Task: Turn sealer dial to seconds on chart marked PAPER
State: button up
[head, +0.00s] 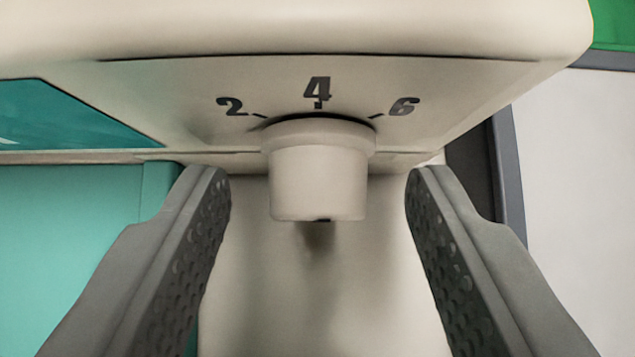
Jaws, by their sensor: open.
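The sealer (180,100) is a cream housing across the top of the head view. Its round cream dial (318,180) sticks out toward me at the centre. The numbers 2, 4 and 6 are printed in an arc above the dial, each with a short tick. A small dark mark shows at the dial's lower front edge; I cannot tell where the dial points. My gripper (318,190) is open, with one grey finger on each side of the dial and a clear gap on both sides. No chart marked PAPER is in view.
A teal panel (70,110) is on the housing's left, with a teal surface (70,240) below it. A dark grey frame edge (508,170) and a pale surface (580,170) lie to the right. A green patch (615,22) shows at the top right corner.

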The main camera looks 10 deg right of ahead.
jog(key=c, duration=1)
jog(key=shift+o, duration=0.2)
jog(key=shift+d+y, duration=0.1)
jog(key=shift+y, duration=0.3)
jog(key=shift+s+d+m+t+y, duration=0.15)
jog(key=shift+m+t+y, duration=0.25)
jog(key=shift+m+y, duration=0.45)
jog(key=shift+d+f+m+t+y, duration=0.15)
jog(key=shift+m+t+y, duration=0.5)
jog(key=shift+y, duration=0.8)
